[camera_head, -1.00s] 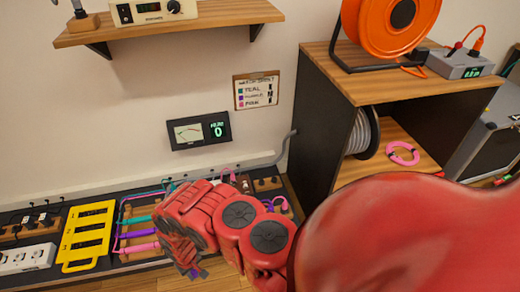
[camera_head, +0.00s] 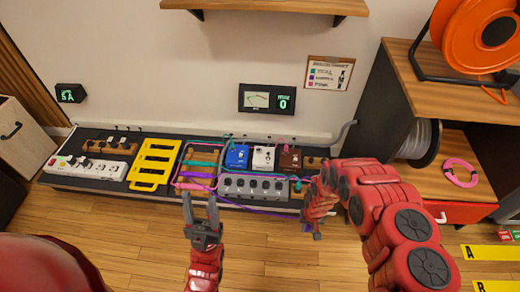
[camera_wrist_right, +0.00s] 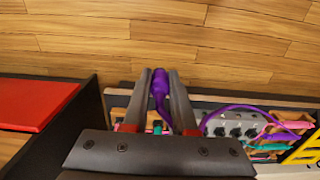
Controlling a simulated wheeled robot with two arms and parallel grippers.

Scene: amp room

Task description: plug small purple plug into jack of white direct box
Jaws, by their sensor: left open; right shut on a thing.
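The white direct box (camera_head: 263,158) stands on the low board at the wall in the head view, between a blue box (camera_head: 237,157) and a brown box (camera_head: 290,160). My right gripper (camera_wrist_right: 161,83) is shut on the small purple plug (camera_wrist_right: 160,92), with its purple cable trailing off. In the head view my right gripper (camera_head: 311,230) hangs in front of the board's right end, to the right of the white box; the plug is hard to make out there. My left gripper (camera_head: 199,200) is open and empty, in front of the board. The white box's jack is too small to tell.
A grey block with knobs (camera_head: 255,187) lies in front of the boxes, with the purple cable (camera_head: 245,208) beside it. A yellow rack (camera_head: 154,164) and a white power strip (camera_head: 92,168) lie left. A dark shelf (camera_head: 376,105) stands right.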

